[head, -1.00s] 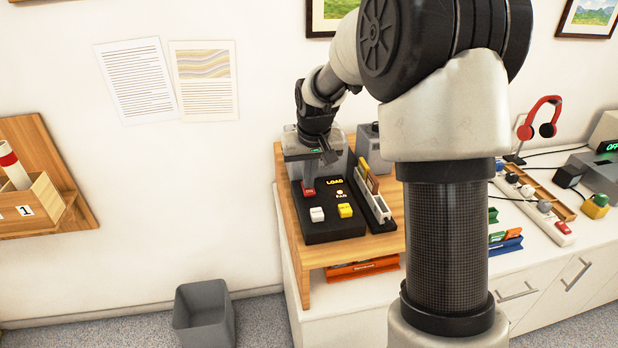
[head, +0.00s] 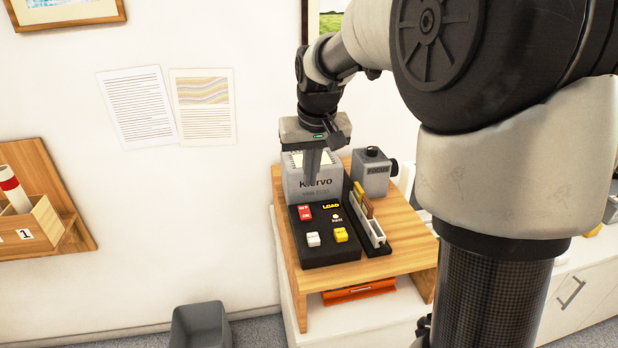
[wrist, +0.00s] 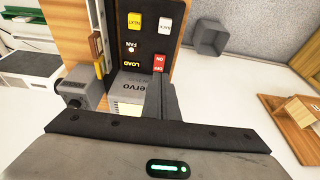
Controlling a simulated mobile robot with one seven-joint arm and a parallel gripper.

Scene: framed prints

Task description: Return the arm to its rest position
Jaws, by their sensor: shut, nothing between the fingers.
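My gripper (head: 313,165) is shut and empty. In the head view it points down in front of the grey Kiervo projector (head: 300,185), above the black control panel (head: 330,250). The panel has a red switch (head: 305,213), a white button (head: 313,239) and a yellow button (head: 341,235). In the wrist view my shut fingers (wrist: 161,97) show near the red switch (wrist: 160,63), with a gap in the head view. My arm is bent, coming in from the upper right. The fingers hide part of the projector's front.
A slide rack (head: 368,222) and a grey focus box (head: 372,172) stand right of the panel on a wooden stand (head: 400,262). A grey bin (head: 200,325) is on the floor. A wooden wall shelf (head: 60,205) is at left. The wall between is clear apart from pinned papers.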

